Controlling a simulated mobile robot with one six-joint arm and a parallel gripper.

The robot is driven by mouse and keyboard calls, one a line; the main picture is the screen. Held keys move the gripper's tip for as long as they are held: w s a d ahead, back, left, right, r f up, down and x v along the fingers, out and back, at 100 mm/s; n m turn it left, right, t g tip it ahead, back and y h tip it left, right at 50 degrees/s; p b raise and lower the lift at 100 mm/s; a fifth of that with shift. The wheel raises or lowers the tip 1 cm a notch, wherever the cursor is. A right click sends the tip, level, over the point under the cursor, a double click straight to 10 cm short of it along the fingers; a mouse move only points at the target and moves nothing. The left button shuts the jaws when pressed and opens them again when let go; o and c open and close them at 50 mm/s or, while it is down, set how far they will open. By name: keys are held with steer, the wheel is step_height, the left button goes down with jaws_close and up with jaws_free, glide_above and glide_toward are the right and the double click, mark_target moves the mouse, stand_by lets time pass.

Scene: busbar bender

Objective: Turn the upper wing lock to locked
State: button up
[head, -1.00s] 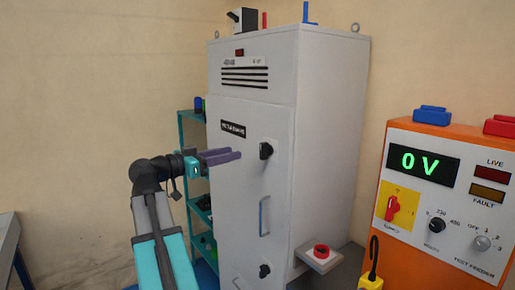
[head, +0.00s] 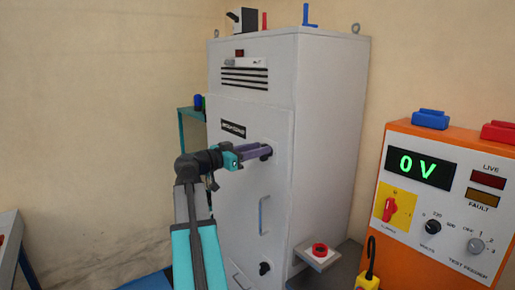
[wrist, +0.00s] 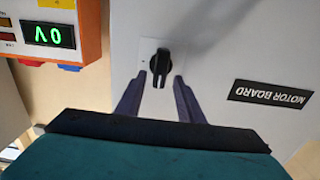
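The upper wing lock is a black winged knob on a pale square plate on the grey cabinet door (head: 240,190). In the wrist view the knob (wrist: 160,62) points nearly straight up and down in the picture. My gripper (wrist: 159,82) is open, with its two purple fingers on either side of the knob's near end and gaps still showing. In the head view my gripper (head: 265,150) reaches the door at the lock, and its fingers largely cover the knob.
A lower black wing lock (head: 265,269) and a door handle (head: 264,215) are below. The orange test feeder (head: 450,205), reading 0 V, stands at the right. A red button box (head: 319,252) sits beside the cabinet.

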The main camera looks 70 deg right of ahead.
steer(key=shift+s+d, duration=0.15)
steer(key=shift+d, duration=0.1)
jaws_close()
stand_by(0.4)
